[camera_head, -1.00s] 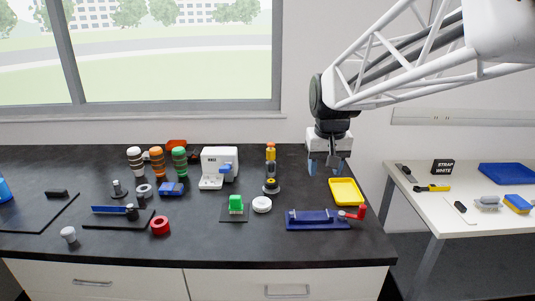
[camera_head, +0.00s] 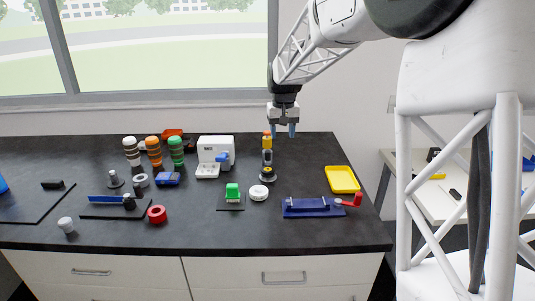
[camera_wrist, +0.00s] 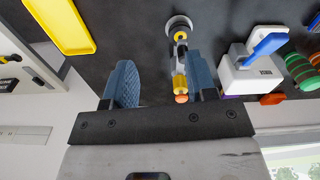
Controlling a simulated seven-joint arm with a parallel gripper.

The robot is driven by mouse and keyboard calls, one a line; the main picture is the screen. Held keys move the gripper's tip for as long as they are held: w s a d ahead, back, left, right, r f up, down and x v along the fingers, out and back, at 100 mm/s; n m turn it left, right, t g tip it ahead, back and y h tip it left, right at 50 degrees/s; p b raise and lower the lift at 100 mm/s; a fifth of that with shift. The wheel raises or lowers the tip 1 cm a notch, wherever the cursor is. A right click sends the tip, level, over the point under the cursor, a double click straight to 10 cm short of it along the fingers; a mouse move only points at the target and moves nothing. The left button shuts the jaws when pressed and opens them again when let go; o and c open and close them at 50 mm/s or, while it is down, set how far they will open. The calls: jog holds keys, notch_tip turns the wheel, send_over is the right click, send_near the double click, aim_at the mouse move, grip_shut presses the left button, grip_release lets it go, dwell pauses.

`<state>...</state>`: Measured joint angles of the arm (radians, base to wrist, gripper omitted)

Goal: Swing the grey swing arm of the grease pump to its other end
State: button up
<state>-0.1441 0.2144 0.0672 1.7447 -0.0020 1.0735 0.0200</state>
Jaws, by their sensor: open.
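No part is clearly marked as the grease pump or its grey swing arm; I cannot tell for sure which fixture it is. A blue fixture (camera_head: 312,207) with a red handle (camera_head: 352,200) and a small pale knob lies at the counter's front right. A white machine (camera_head: 214,150) with a blue lever (camera_head: 223,158) stands at the back middle; the wrist view shows it right of the fingers (camera_wrist: 250,75). My gripper (camera_head: 285,131) is open and empty above the back of the counter. Its blue fingers straddle empty space in the wrist view (camera_wrist: 160,64).
A yellow tray (camera_head: 342,180) is at right.

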send_over(268, 153)
jog(key=w, duration=0.1)
notch_tip(268, 153, down, 6)
jog(key=shift+w+r, duration=0.1)
jog(key=shift+w, duration=0.05)
jog(key=shift+f, duration=3.9)
grip_shut()
